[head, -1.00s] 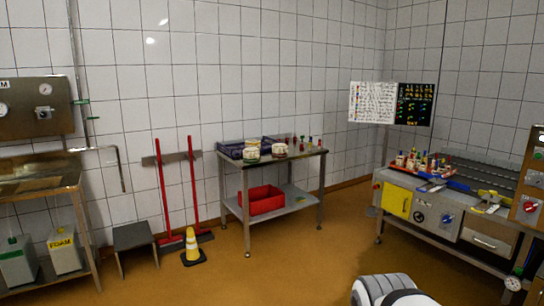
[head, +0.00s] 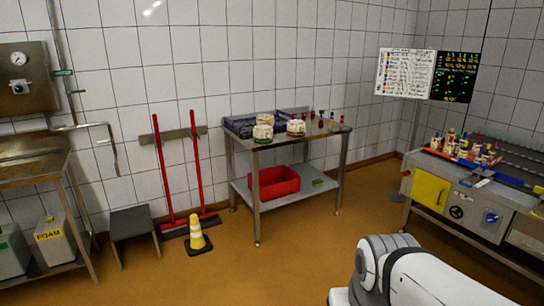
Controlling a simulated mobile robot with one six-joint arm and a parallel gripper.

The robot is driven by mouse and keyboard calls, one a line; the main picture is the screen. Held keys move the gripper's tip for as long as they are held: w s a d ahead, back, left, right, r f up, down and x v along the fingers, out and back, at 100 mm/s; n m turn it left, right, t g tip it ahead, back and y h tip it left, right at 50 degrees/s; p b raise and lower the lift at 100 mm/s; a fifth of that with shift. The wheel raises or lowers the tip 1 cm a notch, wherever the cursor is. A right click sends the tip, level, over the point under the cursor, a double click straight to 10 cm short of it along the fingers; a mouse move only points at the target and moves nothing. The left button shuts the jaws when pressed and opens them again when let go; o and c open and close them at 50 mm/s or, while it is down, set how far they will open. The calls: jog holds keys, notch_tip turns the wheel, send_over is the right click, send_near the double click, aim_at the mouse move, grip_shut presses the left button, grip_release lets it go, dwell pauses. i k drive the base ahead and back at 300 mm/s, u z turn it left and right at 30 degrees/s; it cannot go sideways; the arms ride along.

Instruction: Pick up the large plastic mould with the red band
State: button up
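Two large whitish moulds stand side by side on top of the steel table (head: 275,141) against the back wall. The right one (head: 296,128) seems to carry a reddish band. The left one (head: 262,133) shows a green edge low down. They are small in the view, so details of the bands are hard to tell. My gripper is not in view; only a white and grey link of my arm shows at the bottom right, well short of the table.
A purple crate (head: 240,128) and several small coloured items share the tabletop; a red bin (head: 274,183) sits on its lower shelf. A yellow cone (head: 198,236), a step stool (head: 133,224) and red-handled tools stand left. A workbench (head: 430,188) stands right. Orange floor before the table is clear.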

aim_at(294, 127)
jog(key=u, duration=0.05)
jog(key=i, duration=1.75)
jog(key=z, duration=0.15)
jog(key=i, duration=2.55)
jog(key=z, duration=0.15)
